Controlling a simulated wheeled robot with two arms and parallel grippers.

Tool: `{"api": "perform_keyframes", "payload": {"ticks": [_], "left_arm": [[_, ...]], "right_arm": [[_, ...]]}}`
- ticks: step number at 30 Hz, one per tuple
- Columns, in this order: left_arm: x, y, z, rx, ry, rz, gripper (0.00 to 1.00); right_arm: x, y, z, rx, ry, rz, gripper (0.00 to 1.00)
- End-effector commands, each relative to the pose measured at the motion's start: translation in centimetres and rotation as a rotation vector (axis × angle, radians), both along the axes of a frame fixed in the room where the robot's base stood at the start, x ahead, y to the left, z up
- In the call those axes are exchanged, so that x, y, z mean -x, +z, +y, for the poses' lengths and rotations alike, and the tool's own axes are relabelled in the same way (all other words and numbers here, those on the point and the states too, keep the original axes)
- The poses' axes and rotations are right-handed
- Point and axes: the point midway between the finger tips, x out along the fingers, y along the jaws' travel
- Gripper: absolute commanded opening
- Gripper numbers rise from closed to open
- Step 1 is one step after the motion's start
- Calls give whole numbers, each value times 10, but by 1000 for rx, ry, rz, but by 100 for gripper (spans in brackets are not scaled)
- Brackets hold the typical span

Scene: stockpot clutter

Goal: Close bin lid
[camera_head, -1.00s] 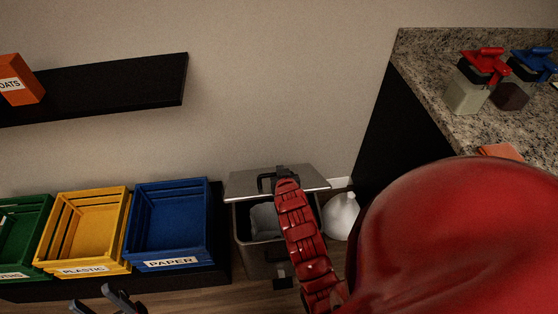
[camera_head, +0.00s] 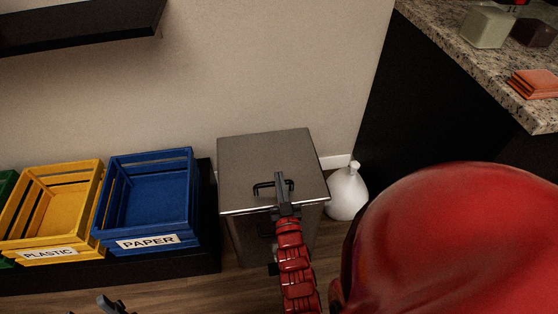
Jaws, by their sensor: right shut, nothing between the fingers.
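The bin (camera_head: 246,236) is a dark grey metal box on the wood floor, in the middle of the head view. Its lid (camera_head: 262,155) lies flat across the top, and the inside of the bin is hidden. A dark handle (camera_head: 260,188) stands on the lid near its front edge. My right gripper (camera_head: 280,178) is over the front part of the lid, at the handle, shut with nothing in it. I cannot tell whether it touches the lid. My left gripper (camera_head: 106,303) shows only in part at the bottom left edge, with its fingers apart.
A blue crate (camera_head: 148,241) marked PAPER and a yellow crate (camera_head: 47,253) marked PLASTIC stand left of the bin on a black base. A white bag (camera_head: 347,193) sits right of the bin. A granite counter (camera_head: 450,40) rises at the right. A black shelf (camera_head: 80,25) is at top left.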

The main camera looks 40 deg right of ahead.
Motion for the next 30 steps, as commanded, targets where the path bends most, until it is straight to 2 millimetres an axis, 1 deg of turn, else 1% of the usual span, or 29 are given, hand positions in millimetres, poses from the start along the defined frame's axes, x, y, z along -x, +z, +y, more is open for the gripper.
{"api": "perform_keyframes", "payload": {"ticks": [1, 9, 26, 30], "left_arm": [[0, -11, 0, 0, 0, 0, 50], [0, -25, 0, 0, 0, 0, 50], [0, -28, 0, 0, 0, 0, 50], [0, -26, 0, 0, 0, 0, 50]], "right_arm": [[1, -11, 1, -1, 1, 2, 0], [4, -23, 2, -2, 0, 2, 0], [5, -26, 3, -4, 0, 6, 0], [4, -24, 2, -4, 0, 7, 0]]}}
